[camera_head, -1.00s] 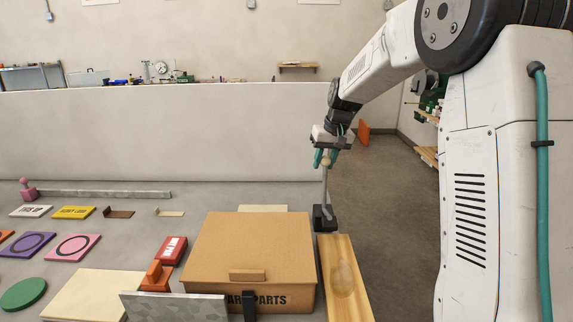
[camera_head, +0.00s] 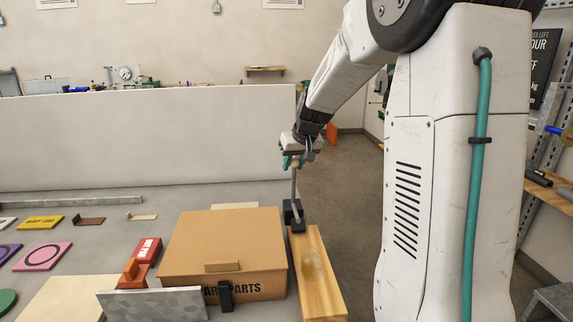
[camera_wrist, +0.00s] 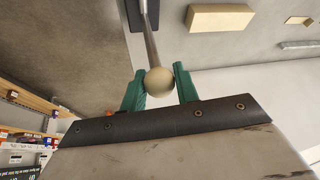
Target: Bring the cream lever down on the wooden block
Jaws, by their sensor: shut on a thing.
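The lever is a thin grey metal rod (camera_head: 294,187) standing nearly upright from a dark bracket (camera_head: 293,214). Its cream ball knob (camera_wrist: 159,81) is at the top of the rod. My gripper (camera_head: 294,163) is at the knob, its green fingers on either side of it; the wrist view shows the same grip (camera_wrist: 161,78). The wooden block (camera_head: 324,290) is a long pale piece lying in front of the bracket, with a rounded pale patch on its top. The knob is held well above the block, apart from it.
A brown cardboard parts box (camera_head: 221,240) sits close to the left of the block. A grey plate (camera_head: 152,306) and a red-orange item (camera_head: 140,262) are farther left. Flat signs lie on the bench. Open floor (camera_head: 350,190) shows to the right of the lever.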

